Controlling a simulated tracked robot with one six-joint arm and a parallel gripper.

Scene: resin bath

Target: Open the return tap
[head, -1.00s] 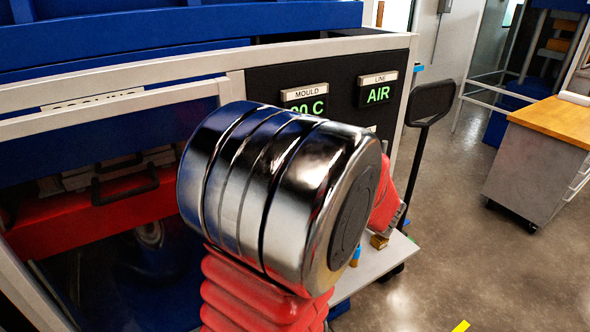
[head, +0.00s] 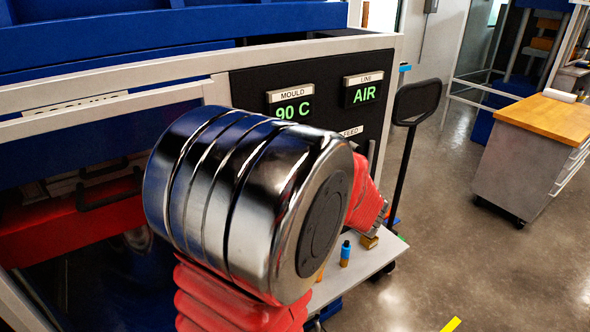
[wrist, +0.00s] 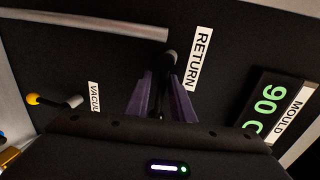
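The return tap (wrist: 170,59) shows in the wrist view as a dark, rounded piece beside the RETURN label (wrist: 200,57) on the black panel. My gripper (wrist: 160,77) has its two purple fingers apart, with their tips just in front of the tap. I cannot tell whether they touch it, and the part of the tap between the fingers is dark and unclear. No object is clearly held. In the head view my large metallic arm joint hides the gripper and the return tap.
A tap with a yellow knob (wrist: 33,99) and grey lever sits by the VACUUM label (wrist: 94,96). A grey bar (wrist: 90,24) runs across the panel. The MOULD display (head: 291,107) reads 90 C and the LINE display (head: 363,92) AIR. A wooden-topped cabinet (head: 540,118) stands right.

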